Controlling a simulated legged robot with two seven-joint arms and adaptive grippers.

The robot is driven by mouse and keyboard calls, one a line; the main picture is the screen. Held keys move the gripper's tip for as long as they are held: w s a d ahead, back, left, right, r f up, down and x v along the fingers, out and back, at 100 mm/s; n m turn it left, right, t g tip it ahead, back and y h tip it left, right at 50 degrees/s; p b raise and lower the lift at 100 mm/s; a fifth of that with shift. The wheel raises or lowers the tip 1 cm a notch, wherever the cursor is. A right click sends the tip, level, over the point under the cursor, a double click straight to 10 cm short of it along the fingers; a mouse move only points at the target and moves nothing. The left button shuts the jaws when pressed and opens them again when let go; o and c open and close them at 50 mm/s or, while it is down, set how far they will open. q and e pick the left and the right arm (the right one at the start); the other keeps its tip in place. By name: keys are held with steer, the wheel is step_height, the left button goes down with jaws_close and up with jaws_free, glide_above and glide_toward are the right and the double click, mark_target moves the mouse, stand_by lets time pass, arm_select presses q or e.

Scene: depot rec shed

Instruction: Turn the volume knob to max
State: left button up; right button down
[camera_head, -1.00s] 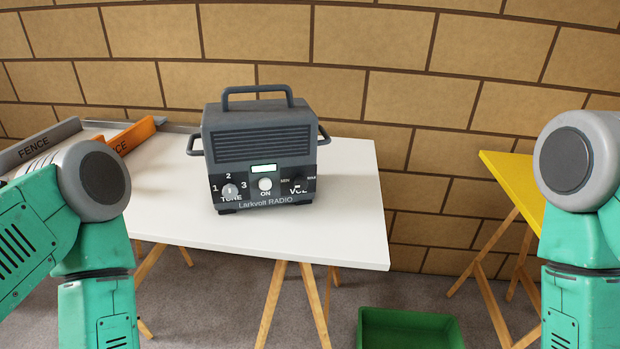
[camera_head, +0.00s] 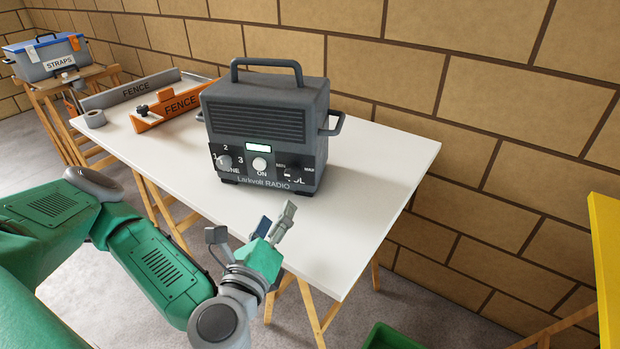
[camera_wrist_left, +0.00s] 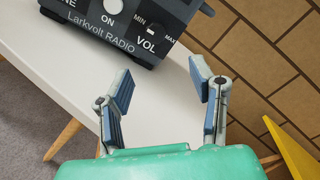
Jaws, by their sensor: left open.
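The grey radio (camera_head: 266,113) stands upright on the white table, its front panel facing me. The dark volume knob (camera_head: 290,168) is at the right of that panel, between the MIN and MAX marks and above VOL. It blends into the dark panel; a small white mark shows there, but I cannot tell its exact setting. The knob also shows at the top of the left wrist view (camera_wrist_left: 154,24). My left gripper (camera_head: 252,224) is open and empty, in front of and below the radio, apart from it. Its two fingers also frame the left wrist view (camera_wrist_left: 160,76). My right gripper is out of view.
The white table (camera_head: 385,165) is bare right of the radio. An orange fence (camera_head: 175,107), a grey fence (camera_head: 125,90) and a tape roll (camera_head: 95,118) lie left. A STRAPS box (camera_head: 45,58) stands far left. A yellow table (camera_head: 606,250) is at right, a green bin (camera_head: 390,338) below.

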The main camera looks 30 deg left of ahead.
arm_select(q)
steer(key=b, duration=0.6)
glide_toward(293, 176)
steer(key=w+a, duration=0.1)
steer(key=w+a+f, duration=0.1)
steer(key=w, duration=0.1)
steer(key=shift+w, duration=0.15)
steer(key=w+b, duration=0.2)
steer(key=b, duration=0.1)
steer(key=shift+w+d+r, duration=0.2)
steer(key=shift+w, duration=0.2)
steer(key=x, duration=0.3)
steer(key=shift+w+a+r+b, duration=0.1)
steer(key=shift+a+r+b, duration=0.1)
steer(key=shift+b, duration=0.1)
steer(key=shift+w+a+f, duration=0.1)
steer(key=shift+w+a, duration=0.25)
steer(key=shift+a, duration=0.15)
steer(key=shift+d, duration=0.35)
steer(key=shift+c, duration=0.8)
steer(key=shift+d, duration=0.15)
jaws_close()
